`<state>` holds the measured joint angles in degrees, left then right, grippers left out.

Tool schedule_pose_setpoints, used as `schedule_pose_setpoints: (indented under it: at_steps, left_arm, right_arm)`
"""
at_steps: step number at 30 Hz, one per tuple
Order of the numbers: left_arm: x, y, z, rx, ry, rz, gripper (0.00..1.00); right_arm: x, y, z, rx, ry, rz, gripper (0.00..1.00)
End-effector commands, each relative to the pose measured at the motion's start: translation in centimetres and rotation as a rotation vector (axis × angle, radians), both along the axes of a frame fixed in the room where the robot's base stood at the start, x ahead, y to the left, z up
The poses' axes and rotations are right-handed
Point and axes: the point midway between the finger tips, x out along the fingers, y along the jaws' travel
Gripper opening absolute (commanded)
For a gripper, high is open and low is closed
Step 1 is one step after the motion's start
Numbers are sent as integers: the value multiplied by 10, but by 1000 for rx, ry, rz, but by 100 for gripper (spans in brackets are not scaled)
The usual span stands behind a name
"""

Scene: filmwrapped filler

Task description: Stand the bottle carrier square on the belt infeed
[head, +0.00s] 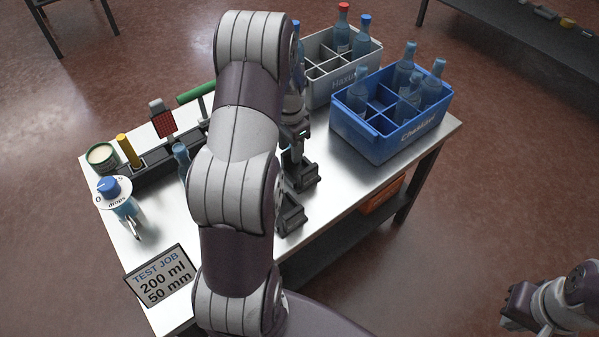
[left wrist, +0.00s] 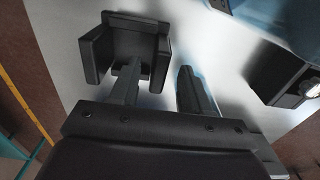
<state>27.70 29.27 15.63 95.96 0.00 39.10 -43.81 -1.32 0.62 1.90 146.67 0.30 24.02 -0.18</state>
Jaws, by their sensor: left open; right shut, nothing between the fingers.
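Two bottle carriers stand on the steel table. The blue one (head: 383,137) holds several blue bottles and has empty cells at its near left. The grey one (head: 318,98) behind it holds bottles with red and blue caps; my left arm hides its left end. I cannot tell which carrier is meant, and I see no belt infeed. My left gripper (head: 297,195) is open over the table, left of the blue carrier and apart from it. Its fingers (left wrist: 160,70) look empty in the left wrist view. My right gripper (head: 514,306) is shut and empty, off the table at lower right.
A dark tool rack (head: 160,168) with handled tools stands at the table's left. Near it are a green tin (head: 103,157), a drops dial (head: 113,190) and a sign (head: 160,278) reading TEST JOB. An orange item (head: 383,194) lies under the tabletop.

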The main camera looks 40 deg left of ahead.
Motion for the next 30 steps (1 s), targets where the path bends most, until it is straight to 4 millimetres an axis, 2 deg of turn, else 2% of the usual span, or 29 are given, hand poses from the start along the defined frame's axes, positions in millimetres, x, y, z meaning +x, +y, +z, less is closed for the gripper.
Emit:
schedule_pose_setpoints:
  at_steps: [1,4,7,13,17,18,26,30]
  left_arm:
    - [-2,-1,-16,-2,4,0,47]
    - [-3,-1,-31,-2,4,0,47]
    - [-3,-1,-37,-1,1,1,47]
    - [-3,-1,-37,0,1,1,47]
    - [-2,-1,-37,0,1,1,4]
    - [-3,-1,-37,0,1,1,0]
    - [-2,-1,-36,0,0,1,0]
    - [-2,-1,-27,2,-2,1,0]
  right_arm:
    - [0,0,-9,0,0,0,0]
    - [0,0,-12,0,0,0,0]
    - [0,0,-13,0,0,0,0]
    - [0,0,-12,0,0,0,0]
    - [0,0,-12,0,0,0,0]
    - [0,0,-12,0,0,0,0]
    - [0,0,-12,0,0,0,0]
    - [0,0,-8,0,0,0,0]
